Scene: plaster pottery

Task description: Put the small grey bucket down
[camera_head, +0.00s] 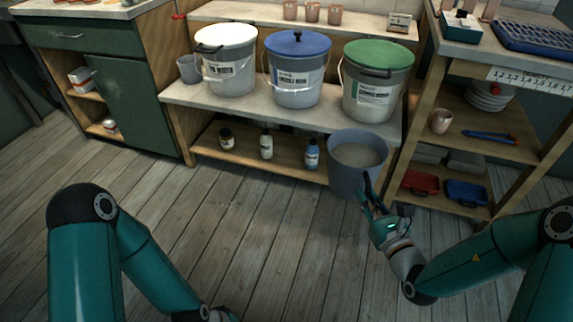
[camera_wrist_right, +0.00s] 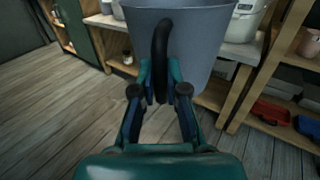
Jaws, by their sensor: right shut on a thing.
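The small grey bucket (camera_head: 357,166) hangs from my right gripper (camera_head: 370,196) in the head view, in front of the low bench's right end. It is upright, and pale grey material shows inside it. In the right wrist view the bucket (camera_wrist_right: 205,40) fills the upper middle, with its dark curved handle (camera_wrist_right: 160,50) facing the camera. My right gripper (camera_wrist_right: 161,88) is shut on that handle. Whether the bucket's base touches anything is hidden. My left arm enters at the lower left of the head view, but its gripper is outside the picture.
The low bench (camera_head: 175,92) carries white-lidded (camera_head: 228,60), blue-lidded (camera_head: 296,70) and green-lidded (camera_head: 376,82) buckets. A grey jug (camera_head: 188,69) stands at its left end. Bottles and a jar occupy its lower shelf (camera_head: 248,160). A shelf unit (camera_head: 443,70) stands right. The wooden floor (camera_head: 260,225) is open.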

